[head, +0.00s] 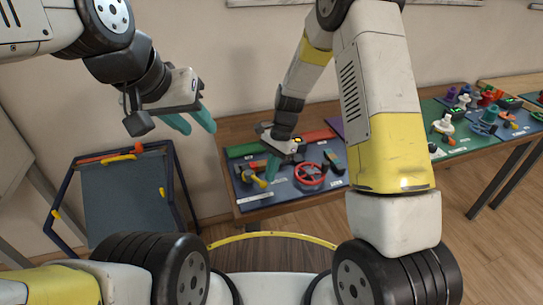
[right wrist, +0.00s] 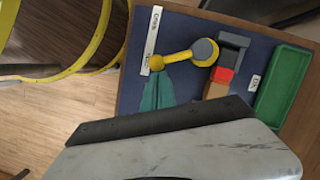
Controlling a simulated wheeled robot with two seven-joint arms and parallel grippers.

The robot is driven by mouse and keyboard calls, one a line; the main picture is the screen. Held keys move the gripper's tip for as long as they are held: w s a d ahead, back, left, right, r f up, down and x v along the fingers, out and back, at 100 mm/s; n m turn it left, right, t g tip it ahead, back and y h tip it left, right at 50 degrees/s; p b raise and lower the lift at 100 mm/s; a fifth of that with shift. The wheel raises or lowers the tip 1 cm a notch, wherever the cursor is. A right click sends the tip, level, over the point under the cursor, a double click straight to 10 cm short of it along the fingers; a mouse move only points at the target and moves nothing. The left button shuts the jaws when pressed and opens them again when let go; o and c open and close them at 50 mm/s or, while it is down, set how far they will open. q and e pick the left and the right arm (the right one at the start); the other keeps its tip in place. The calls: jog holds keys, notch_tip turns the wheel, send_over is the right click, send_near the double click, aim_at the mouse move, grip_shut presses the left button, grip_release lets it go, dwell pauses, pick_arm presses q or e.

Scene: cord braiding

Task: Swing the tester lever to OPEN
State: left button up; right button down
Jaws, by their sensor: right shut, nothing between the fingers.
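The yellow tester lever (right wrist: 178,58) shows in the right wrist view, with a grey pivot at its right end and a round yellow knob at its left end. In the head view a small yellow part of it (head: 260,183) shows at the left of the blue board. My right gripper (right wrist: 157,80) is shut and empty. Its teal fingertips are right beside the knob; I cannot tell whether they touch it. It also shows in the head view (head: 272,170). My left gripper (head: 192,120) is raised at the left, away from the board, its teal fingers apart and empty.
A white label strip (right wrist: 152,40) lies beside the knob. A red and orange block (right wrist: 220,82) and a green tray (right wrist: 284,87) are right of the lever. A red handwheel (head: 310,173) stands on the same board.

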jog(key=s+m, duration=0.1)
jog(key=s+a+m, duration=0.1)
jog(key=m, duration=0.1)
jog(key=shift+t+y, duration=0.3)
jog(key=shift+t, duration=0.1)
jog(key=m, duration=0.1)
jog(key=s+a+m, duration=0.1)
jog(key=shift+s+a+m+t, duration=0.15)
jog(key=shift+s+m+t, duration=0.1)
jog(key=shift+m+t, duration=0.15)
jog(key=a+m, duration=0.1)
jog(key=s+a+m+t, duration=0.1)
jog(key=m, duration=0.1)
jog(key=shift+s+a+m+t, duration=0.2)
jog(key=shift+a+m, duration=0.25)
jog(key=shift+m, duration=0.35)
jog(key=shift+s+a+m+t, duration=0.15)
jog(key=shift+a+m, duration=0.25)
jog(key=shift+m, duration=0.4)
jog(key=shift+w, duration=0.1)
